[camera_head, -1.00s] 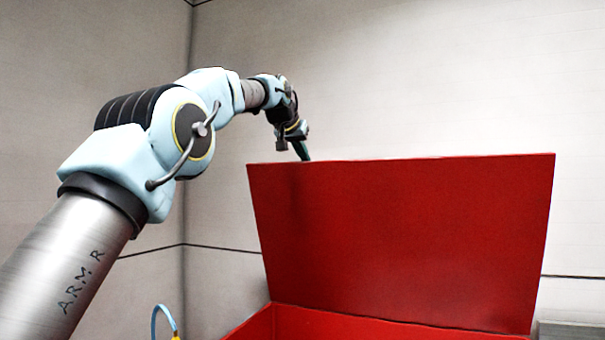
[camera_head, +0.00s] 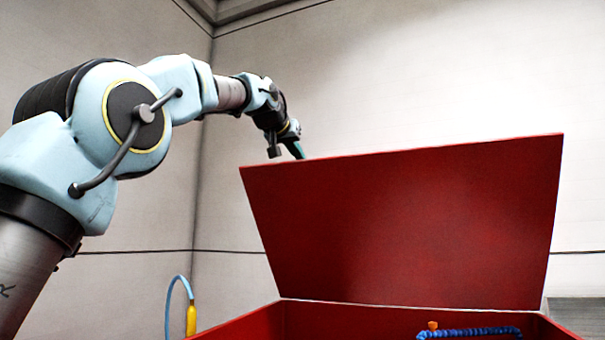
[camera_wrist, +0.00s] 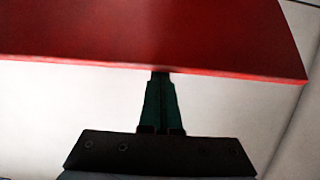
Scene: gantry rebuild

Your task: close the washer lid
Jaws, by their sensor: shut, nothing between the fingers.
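The washer lid (camera_head: 405,225) is a red panel that stands raised and open at the back of the red washer body (camera_head: 350,320) in the head view. My gripper (camera_head: 299,152) is at the lid's top edge, near its left corner, and its fingertips are partly hidden by the lid. In the wrist view my gripper (camera_wrist: 161,76) is shut and empty, with its dark green fingers together. The tips meet the edge of the red lid (camera_wrist: 150,35) in that picture; I cannot tell if they touch it.
A blue segmented hose (camera_head: 468,332) with an orange tip shows inside the washer. A thin blue hose with a yellow handle (camera_head: 191,320) stands left of the washer. Pale walls (camera_head: 420,70) rise behind.

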